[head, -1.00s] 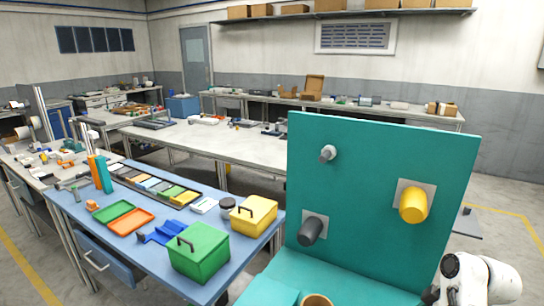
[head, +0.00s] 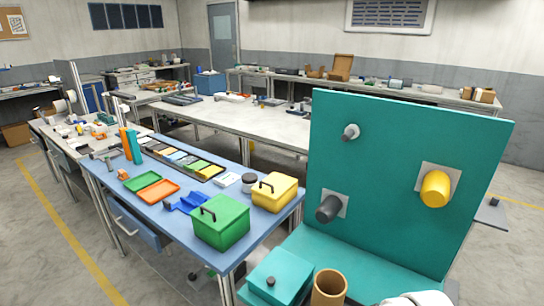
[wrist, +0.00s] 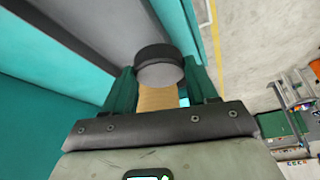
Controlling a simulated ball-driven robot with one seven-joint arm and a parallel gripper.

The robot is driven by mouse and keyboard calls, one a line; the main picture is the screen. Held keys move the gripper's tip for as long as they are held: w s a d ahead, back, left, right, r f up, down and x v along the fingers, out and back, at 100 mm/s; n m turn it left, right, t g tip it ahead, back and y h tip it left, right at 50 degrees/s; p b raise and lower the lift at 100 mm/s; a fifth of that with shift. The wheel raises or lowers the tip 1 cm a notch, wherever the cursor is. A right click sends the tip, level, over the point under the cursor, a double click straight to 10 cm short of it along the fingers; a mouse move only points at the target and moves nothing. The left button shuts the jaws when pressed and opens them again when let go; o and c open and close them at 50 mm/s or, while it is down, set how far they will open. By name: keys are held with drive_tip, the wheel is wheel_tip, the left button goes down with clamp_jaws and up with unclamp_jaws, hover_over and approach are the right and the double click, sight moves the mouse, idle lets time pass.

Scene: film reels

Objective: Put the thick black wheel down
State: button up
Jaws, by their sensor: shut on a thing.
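The thick black wheel (wrist: 158,66) shows in the wrist view as a short black cylinder with a grey face. My gripper (wrist: 160,82) is shut on it, one green finger on each side, with the wheel at the fingertips. Neither the wheel nor the gripper shows in the head view; only a white part of my arm is at its bottom edge. A tan ribbed surface (wrist: 157,98) shows between the fingers, below the wheel in the picture; I cannot tell whether it touches the wheel.
In the head view, a teal upright board (head: 395,150) carries a grey peg (head: 328,209), a yellow peg (head: 435,189) and a small light peg (head: 350,132). A tan tube (head: 328,288) and a teal box (head: 275,278) stand before it. A blue table (head: 130,195) holds green and yellow boxes.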

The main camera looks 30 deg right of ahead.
drive_tip(key=w+a+f, duration=0.2)
drive_tip(key=w+a, duration=0.2)
drive_tip(key=a, duration=0.5)
drive_tip(key=w+a+f+m, duration=0.1)
drive_tip(key=w+a+f, duration=0.2)
drive_tip(key=a, duration=0.7)
drive_tip(key=shift+w+f+h, duration=0.3)
drive_tip(key=shift+w, duration=0.6)
